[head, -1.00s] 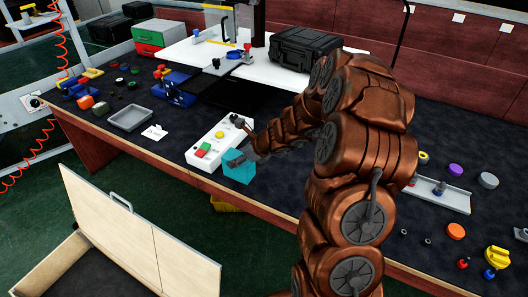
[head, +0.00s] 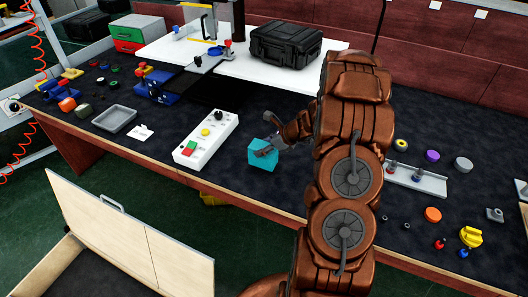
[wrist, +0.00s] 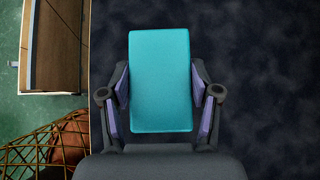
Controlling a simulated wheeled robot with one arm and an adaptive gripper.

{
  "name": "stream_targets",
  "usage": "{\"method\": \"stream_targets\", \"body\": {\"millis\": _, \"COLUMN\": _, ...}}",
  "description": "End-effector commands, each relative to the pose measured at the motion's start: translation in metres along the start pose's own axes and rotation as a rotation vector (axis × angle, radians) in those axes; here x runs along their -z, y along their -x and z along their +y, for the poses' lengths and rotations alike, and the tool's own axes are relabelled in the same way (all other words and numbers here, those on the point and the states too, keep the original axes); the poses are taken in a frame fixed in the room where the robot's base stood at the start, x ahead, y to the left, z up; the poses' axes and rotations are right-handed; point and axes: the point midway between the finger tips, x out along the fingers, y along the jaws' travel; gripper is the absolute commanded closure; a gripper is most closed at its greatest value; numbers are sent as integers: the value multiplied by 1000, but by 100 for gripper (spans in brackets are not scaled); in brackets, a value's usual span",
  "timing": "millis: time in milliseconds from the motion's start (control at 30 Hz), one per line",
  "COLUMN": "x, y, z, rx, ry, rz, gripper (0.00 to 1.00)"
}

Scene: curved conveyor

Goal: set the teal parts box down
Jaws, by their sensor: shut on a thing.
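The teal parts box (head: 262,156) is in the head view, over the front part of the dark workbench top, right of the white control box. My gripper (head: 268,147) is shut on it from the right. In the wrist view the teal box (wrist: 160,80) fills the space between the two finger pads of my gripper (wrist: 160,100), which press on its left and right sides. The dark bench surface shows behind it. I cannot tell whether the box's underside touches the bench.
The white control box (head: 207,140) with buttons stands just left of the teal box. A grey tray (head: 115,118) lies farther left. A grey rail tray (head: 417,181) and loose round parts are at the right. The bench's front edge (head: 230,190) is close; dark bench around the box is clear.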

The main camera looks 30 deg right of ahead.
Motion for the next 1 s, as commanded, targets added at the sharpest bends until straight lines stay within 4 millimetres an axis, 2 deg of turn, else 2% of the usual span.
{"method": "stream_targets", "body": {"millis": 333, "x": 21, "y": -21, "z": 0, "rx": -1, "ry": -2, "rz": 1, "gripper": 87}}
{"method": "stream_targets", "body": {"millis": 800, "x": 25, "y": -26, "z": 0, "rx": 2, "ry": 0, "rz": 0, "gripper": 87}}
{"method": "stream_targets", "body": {"millis": 833, "x": 26, "y": -26, "z": 0, "rx": 2, "ry": 0, "rz": 0, "gripper": 37}}
{"method": "stream_targets", "body": {"millis": 1000, "x": 25, "y": -25, "z": 0, "rx": 2, "ry": 0, "rz": 1, "gripper": 19}}
